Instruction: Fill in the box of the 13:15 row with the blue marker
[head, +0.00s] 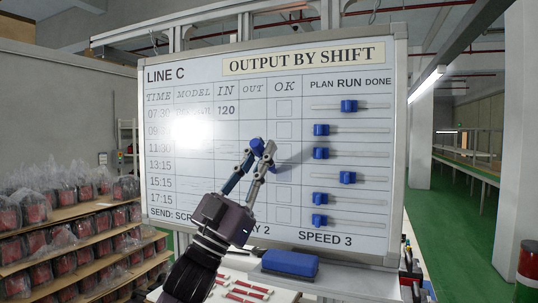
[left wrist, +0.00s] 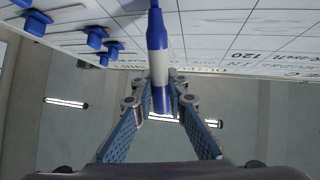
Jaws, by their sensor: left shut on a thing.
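The whiteboard (head: 190,205) faces me, with time rows and an OK column of small square boxes. The 13:15 row label (head: 159,165) is at the left, and its OK box (head: 284,172) lies just right of my gripper and looks empty. My left gripper (head: 258,158) is in front of the OUT and OK columns, shut on the blue marker (head: 257,146). In the left wrist view, the white-and-blue marker (left wrist: 157,60) stands between the fingers (left wrist: 160,105), its far end pointing towards the board. That end leaves the frame, so I cannot tell whether it touches. My right gripper is not in view.
Blue sliders (head: 347,178) stick out from the board right of the OK column. A blue eraser (head: 290,262) lies below the board, near a surface with red-and-white items (head: 240,290). Shelves of bagged goods (head: 60,240) stand at left; an open green floor (head: 455,225) lies at right.

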